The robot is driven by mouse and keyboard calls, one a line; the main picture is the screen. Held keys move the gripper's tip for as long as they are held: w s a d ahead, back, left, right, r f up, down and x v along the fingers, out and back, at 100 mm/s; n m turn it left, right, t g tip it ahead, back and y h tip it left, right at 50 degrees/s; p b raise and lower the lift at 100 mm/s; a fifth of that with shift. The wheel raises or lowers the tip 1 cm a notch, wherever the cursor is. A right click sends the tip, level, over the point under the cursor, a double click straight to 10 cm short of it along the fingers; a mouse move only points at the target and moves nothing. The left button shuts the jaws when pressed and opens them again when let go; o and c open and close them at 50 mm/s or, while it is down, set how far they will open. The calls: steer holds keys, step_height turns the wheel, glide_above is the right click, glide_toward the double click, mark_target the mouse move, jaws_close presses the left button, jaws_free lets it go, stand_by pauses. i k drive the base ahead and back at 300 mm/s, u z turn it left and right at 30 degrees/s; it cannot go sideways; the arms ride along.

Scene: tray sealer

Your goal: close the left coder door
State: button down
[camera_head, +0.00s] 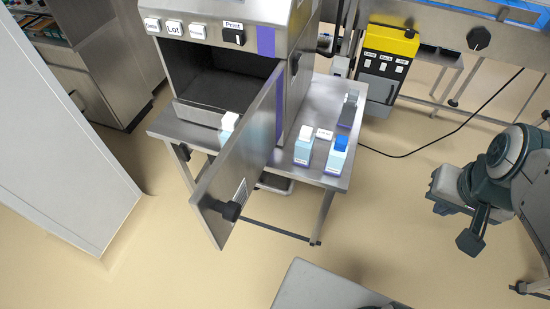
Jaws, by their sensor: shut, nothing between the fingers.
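The left coder door (245,155) is a flat steel panel with a purple stripe, hinged at the right side of the coder (220,40). It stands wide open and swings out toward me, past the table's front edge. A black knob (229,210) is near its free end, beside a small label. The dark inside of the coder shows to its left. My gripper (470,242) is at the right of the view, shut and empty, well apart from the door with open floor between them.
A yellow-and-black control box (388,62) stands behind. A pale panel (65,140) is at left. A black cable crosses the floor at right.

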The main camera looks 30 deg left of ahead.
mark_target(221, 196)
steer(key=z, duration=0.05)
steer(key=k, duration=0.85)
steer(key=u, duration=1.45)
